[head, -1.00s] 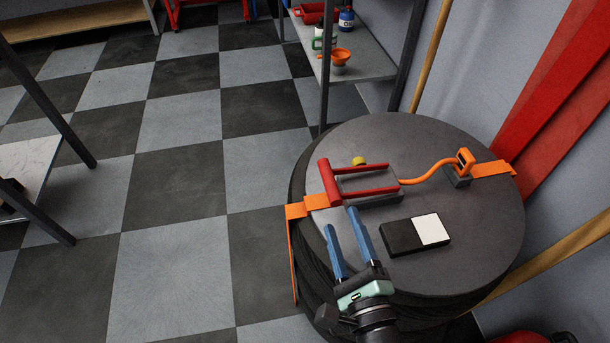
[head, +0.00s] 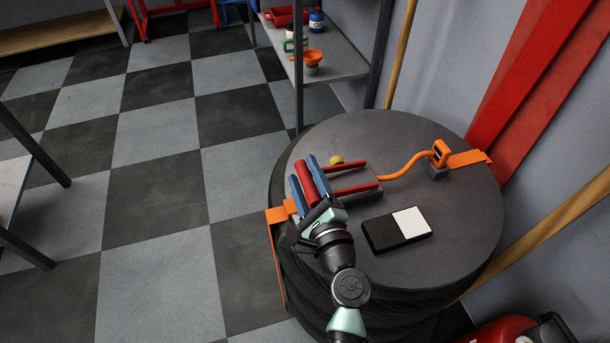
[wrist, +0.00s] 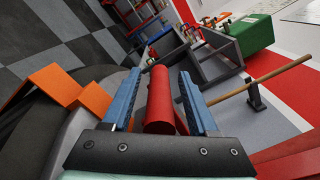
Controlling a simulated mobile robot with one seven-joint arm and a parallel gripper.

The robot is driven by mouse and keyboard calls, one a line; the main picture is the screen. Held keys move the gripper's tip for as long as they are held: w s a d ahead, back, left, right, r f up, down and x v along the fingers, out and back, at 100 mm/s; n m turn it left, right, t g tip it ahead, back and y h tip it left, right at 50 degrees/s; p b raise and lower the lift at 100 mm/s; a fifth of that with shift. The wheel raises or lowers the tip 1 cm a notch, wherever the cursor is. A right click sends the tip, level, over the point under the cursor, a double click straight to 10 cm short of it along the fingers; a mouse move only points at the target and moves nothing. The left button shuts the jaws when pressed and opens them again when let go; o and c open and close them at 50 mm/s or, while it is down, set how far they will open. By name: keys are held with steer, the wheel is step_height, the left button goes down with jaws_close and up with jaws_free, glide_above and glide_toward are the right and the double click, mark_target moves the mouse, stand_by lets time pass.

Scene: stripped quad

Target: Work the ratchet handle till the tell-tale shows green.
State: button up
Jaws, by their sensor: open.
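The ratchet handle (head: 308,184) is a red bar with two red side arms, low on a round dark stack; it also shows in the wrist view (wrist: 160,98). An orange strap (head: 404,167) runs from the ratchet to an orange buckle (head: 440,152). My gripper (head: 303,171) is open, its blue fingers on either side of the red bar; in the wrist view its fingers (wrist: 158,80) have a gap beside the bar. A flat black box with a white panel (head: 411,222) lies nearby; I cannot tell whether it is the tell-tale. No green shows on it.
A small yellow part (head: 336,160) sits behind the handle. A grey shelf (head: 336,72) with an orange funnel (head: 313,58) stands behind the stack. Red beams (head: 530,85) and a wooden pole (head: 540,240) stand at the right.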

jaws_close()
stand_by(1.3)
